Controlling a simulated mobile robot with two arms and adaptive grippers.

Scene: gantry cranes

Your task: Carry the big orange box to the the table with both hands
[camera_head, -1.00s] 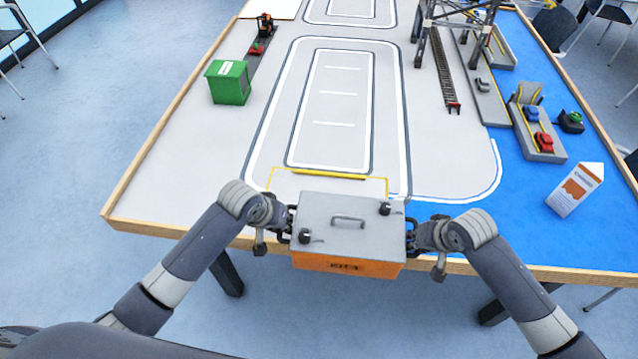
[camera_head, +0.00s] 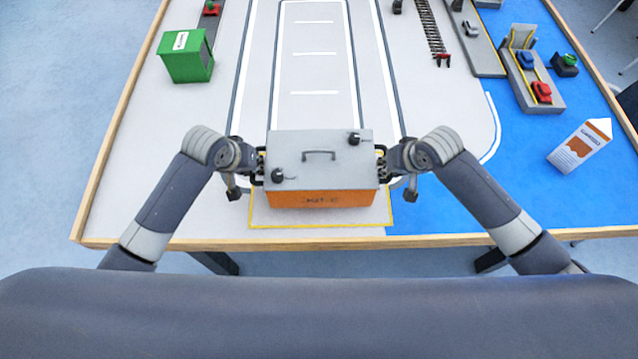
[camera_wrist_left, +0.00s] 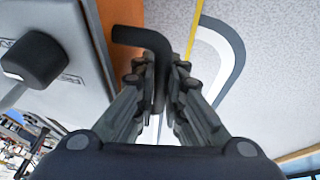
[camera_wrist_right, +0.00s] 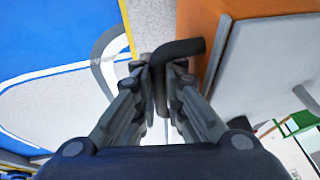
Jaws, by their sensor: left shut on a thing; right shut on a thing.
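The big orange box (camera_head: 318,198) has a grey lid (camera_head: 330,152) with a handle and two black knobs. In the head view it is over the table (camera_head: 150,200), above a yellow-outlined area near the front edge; I cannot tell if it touches the surface. My left gripper (camera_head: 257,165) is shut on the black side handle at the box's left; the left wrist view shows the fingers (camera_wrist_left: 160,90) around that handle. My right gripper (camera_head: 384,163) is shut on the right side handle; the right wrist view shows its fingers (camera_wrist_right: 165,85) closed there. The box looks roughly level.
A green container (camera_head: 186,57) stands at the left of the table. The grey surface left of the box is clear.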

